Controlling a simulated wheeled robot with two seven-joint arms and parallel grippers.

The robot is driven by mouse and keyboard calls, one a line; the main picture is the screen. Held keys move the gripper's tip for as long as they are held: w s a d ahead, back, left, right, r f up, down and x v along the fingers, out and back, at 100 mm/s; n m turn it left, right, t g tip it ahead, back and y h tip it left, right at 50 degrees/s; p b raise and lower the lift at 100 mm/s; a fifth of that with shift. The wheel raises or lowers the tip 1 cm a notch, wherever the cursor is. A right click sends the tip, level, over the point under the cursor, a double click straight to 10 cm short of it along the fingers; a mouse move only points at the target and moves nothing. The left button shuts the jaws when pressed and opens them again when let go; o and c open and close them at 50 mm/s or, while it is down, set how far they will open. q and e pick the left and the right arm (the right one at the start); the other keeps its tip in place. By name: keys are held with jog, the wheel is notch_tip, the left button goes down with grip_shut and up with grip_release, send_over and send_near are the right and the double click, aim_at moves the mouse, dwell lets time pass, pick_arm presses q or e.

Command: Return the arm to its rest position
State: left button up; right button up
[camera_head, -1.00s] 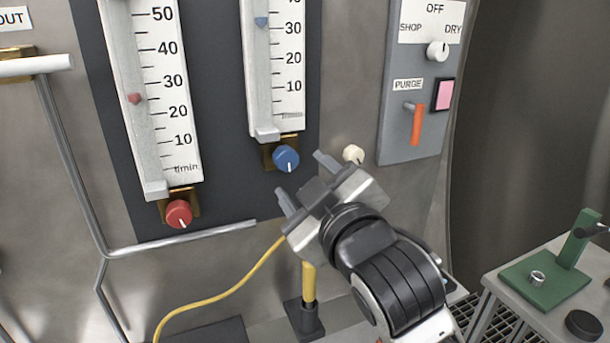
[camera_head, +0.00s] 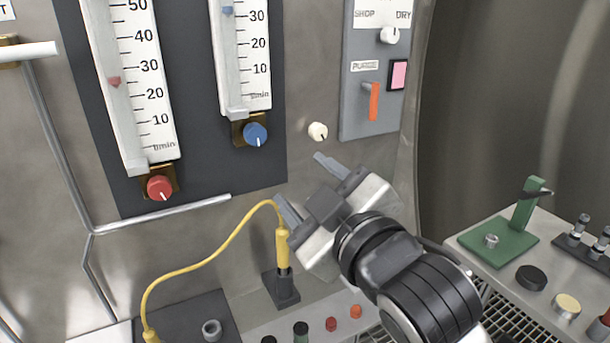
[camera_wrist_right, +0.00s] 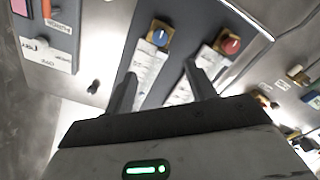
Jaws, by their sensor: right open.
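My right gripper (camera_head: 305,182) is open and empty in the head view, in front of the wall panel. Its two fingers point up and left, below the blue knob (camera_head: 255,134) and the small cream knob (camera_head: 318,131). In the right wrist view the open fingers (camera_wrist_right: 160,88) stand apart with nothing between them. The blue knob (camera_wrist_right: 160,38) and the red knob (camera_wrist_right: 229,44) show beyond them. My right arm comes in from the lower right. My left gripper is not in view.
A yellow probe (camera_head: 283,250) with a cable stands in a black holder, just left of the gripper. Two flow gauges and the red knob (camera_head: 159,188) are on the wall. A grey switch box (camera_head: 371,88) is at upper right. A green stand (camera_head: 500,241) sits on the right-hand bench.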

jog(key=s+d+f+m+g+h, duration=0.1)
jog(key=d+f+m+g+h, duration=0.15)
jog(key=f, duration=0.95)
jog(key=s+d+f+m+g+h, duration=0.1)
jog(key=d+f+m, duration=0.2)
jog(key=f, duration=1)
jog(key=s+d+f+m+g, duration=0.1)
jog(key=s+d+f+m, duration=0.1)
jog(key=s+f, duration=0.4)
jog(key=s+d+f+m+g+h, duration=0.1)
jog(key=s+d+f, duration=0.4)
jog(key=f, duration=0.6)
jog(key=shift+s+m+g, duration=0.45)
jog(key=shift+s+m, duration=0.3)
jog(key=shift+s, duration=0.15)
